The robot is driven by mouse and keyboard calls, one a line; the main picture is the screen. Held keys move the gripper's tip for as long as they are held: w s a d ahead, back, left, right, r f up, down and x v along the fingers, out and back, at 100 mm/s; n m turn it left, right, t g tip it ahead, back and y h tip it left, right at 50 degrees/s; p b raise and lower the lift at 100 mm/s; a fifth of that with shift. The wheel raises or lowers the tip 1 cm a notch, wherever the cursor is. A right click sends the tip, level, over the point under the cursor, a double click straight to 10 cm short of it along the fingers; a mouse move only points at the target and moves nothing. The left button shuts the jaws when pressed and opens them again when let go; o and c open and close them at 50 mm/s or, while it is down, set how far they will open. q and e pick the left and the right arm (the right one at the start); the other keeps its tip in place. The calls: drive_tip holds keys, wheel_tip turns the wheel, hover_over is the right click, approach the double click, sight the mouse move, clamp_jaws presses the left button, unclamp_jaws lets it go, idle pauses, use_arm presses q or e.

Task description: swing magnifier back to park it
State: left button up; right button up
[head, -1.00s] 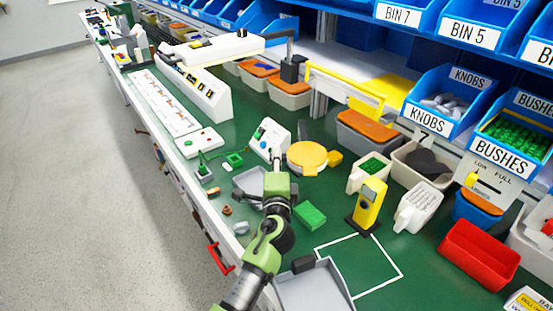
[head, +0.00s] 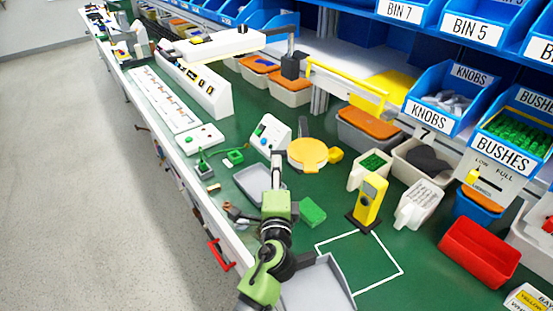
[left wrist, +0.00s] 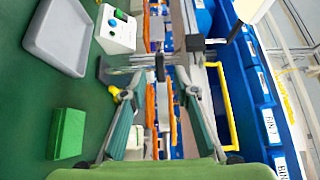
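A round amber-yellow disc with a paler rim (head: 307,153), which I take to be the magnifier, sits low over the green bench in the head view, with a small yellow knob at its right. My left gripper (head: 277,160) is just left of the disc; I see no clear contact. A bit of yellow shows behind the left finger; the disc is not clear there. My right gripper is not in view.
A white button box (head: 271,135) stands just beyond the gripper. A green block (head: 312,212) and a yellow upright device (head: 369,201) stand to the right. A grey tray (head: 318,287) lies in front. Bins line the right side.

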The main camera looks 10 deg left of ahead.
use_arm(q)
drive_tip(key=s, duration=0.2)
drive_tip(key=s+d, duration=0.1)
drive_tip(key=s, duration=0.2)
